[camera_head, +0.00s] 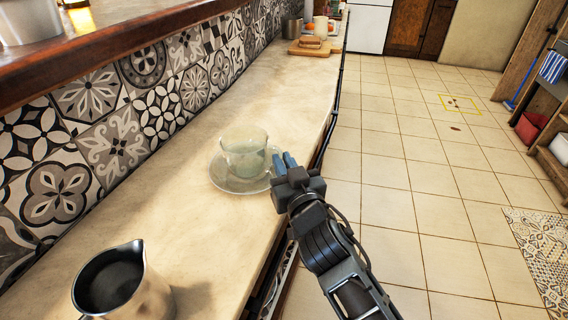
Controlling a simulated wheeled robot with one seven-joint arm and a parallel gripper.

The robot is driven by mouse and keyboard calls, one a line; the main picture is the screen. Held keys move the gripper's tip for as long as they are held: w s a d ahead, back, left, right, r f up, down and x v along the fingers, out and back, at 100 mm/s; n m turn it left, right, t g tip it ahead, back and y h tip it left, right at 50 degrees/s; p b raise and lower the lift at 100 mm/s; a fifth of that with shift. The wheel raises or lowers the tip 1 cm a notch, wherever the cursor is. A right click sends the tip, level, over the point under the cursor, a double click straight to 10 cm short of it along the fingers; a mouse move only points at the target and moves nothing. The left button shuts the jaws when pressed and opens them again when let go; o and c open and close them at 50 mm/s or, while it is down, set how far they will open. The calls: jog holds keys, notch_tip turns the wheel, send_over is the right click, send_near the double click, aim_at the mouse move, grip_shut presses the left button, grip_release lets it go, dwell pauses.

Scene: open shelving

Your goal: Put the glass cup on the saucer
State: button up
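The clear glass cup (245,148) is upright over the saucer (224,180) on the counter. It looks to be within the saucer's rim, but I cannot tell whether its base rests fully on it. The glass saucer lies flat near the counter's front edge. My gripper (283,162) is at the right side of the cup, with its blue fingertips close to or touching the cup's right side. The fingertips look close together. I cannot tell whether they hold the cup's handle or wall, as that spot is small and partly hidden.
A metal pitcher (124,284) stands on the counter (170,205) at the near left. A tiled wall (110,130) runs along the left. A cutting board (315,47) with bread lies far back. The counter between saucer and board is clear. Open floor is at right.

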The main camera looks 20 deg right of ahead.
jog(key=o, duration=0.4)
jog(key=shift+c, duration=0.2)
jog(key=shift+r, duration=0.15)
jog(key=shift+s, duration=0.25)
jog(key=s+b, duration=0.3)
jog(key=s, duration=0.8)
jog(key=shift+s+a, duration=0.25)
jog(key=shift+a, duration=0.2)
